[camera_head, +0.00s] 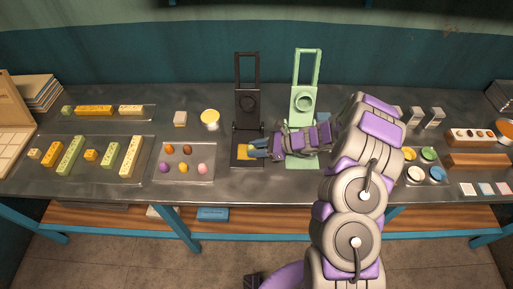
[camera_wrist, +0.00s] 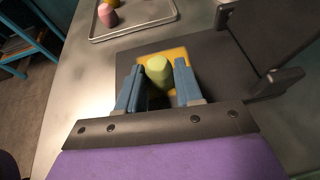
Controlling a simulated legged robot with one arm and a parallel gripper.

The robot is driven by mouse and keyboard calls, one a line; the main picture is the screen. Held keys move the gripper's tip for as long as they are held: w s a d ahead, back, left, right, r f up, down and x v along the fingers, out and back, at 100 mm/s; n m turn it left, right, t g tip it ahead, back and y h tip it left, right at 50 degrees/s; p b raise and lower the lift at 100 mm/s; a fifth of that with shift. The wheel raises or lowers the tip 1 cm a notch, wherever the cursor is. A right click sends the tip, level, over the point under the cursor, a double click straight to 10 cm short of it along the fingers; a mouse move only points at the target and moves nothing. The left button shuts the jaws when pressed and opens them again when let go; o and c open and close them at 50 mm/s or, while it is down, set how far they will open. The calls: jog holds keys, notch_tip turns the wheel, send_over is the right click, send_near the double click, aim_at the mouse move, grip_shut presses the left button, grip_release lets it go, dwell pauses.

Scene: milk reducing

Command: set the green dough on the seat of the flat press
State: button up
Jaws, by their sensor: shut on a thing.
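The green dough (camera_wrist: 159,72) is a small rounded lump between the two blue fingers of my gripper (camera_wrist: 158,88) in the wrist view. My gripper is shut on it. Behind the dough lies the yellow square seat (camera_wrist: 178,54) of the black flat press (camera_wrist: 205,50); whether the dough touches the seat I cannot tell. In the head view my gripper (camera_head: 254,150) reaches in from the right over the yellow seat (camera_head: 243,152) of the black press (camera_head: 247,98), whose upright plate and handle stand behind. The dough is hard to make out there.
A pale green press (camera_head: 305,98) stands right of the black one, partly behind my arm. A tray (camera_head: 184,174) with several coloured dough lumps lies to the left. A yellow-topped cup (camera_head: 210,117) stands behind it. The front table strip (camera_head: 130,188) is bare.

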jog(key=o, duration=1.1)
jog(key=shift+d, duration=0.1)
jog(key=p+v, duration=0.3)
jog(key=v, duration=1.4)
jog(key=shift+d, duration=0.25)
jog(key=shift+a+r, duration=0.1)
